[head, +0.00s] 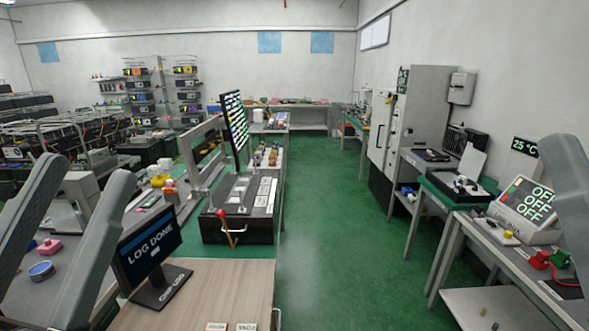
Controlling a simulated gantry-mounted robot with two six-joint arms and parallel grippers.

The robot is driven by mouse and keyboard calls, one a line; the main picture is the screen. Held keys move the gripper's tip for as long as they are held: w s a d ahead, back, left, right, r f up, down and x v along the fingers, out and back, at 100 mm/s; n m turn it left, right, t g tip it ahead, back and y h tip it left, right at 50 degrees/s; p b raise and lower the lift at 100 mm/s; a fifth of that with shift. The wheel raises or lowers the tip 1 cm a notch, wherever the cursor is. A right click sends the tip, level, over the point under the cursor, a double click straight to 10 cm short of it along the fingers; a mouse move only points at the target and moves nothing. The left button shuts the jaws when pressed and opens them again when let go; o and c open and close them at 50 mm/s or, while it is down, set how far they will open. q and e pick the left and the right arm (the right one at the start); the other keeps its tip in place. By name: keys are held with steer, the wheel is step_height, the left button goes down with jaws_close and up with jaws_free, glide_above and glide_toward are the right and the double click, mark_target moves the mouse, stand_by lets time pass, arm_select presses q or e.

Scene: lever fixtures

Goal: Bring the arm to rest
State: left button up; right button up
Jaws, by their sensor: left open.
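My left gripper (86,172) is at the left edge, its two grey fingers spread wide apart and pointing up. Nothing is seen between them that they hold. A lever with a red knob (222,214) stands on the front of a black fixture box (235,232), to the right of my left gripper and clear of it. A grey part of my right arm shows at the right edge; its jaws are not in view.
A monitor reading LOG DONE (150,245) stands on the wooden desk (195,295) close to my left gripper. A display reading OFF several times (527,203) stands on the right bench. The green floor aisle (325,220) is clear.

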arm_select(q)
step_height(320, 180, up, 38)
steer(key=s+a+n+t+y+p, duration=0.1)
steer(key=n+y+p, duration=0.3)
steer(key=p, duration=3.1)
steer(key=shift+s+a+n, duration=0.3)
steer(key=shift+a+n, duration=0.5)
step_height(320, 180, down, 44)
steer(key=b, duration=4.3)
steer(key=shift+r, duration=0.2)
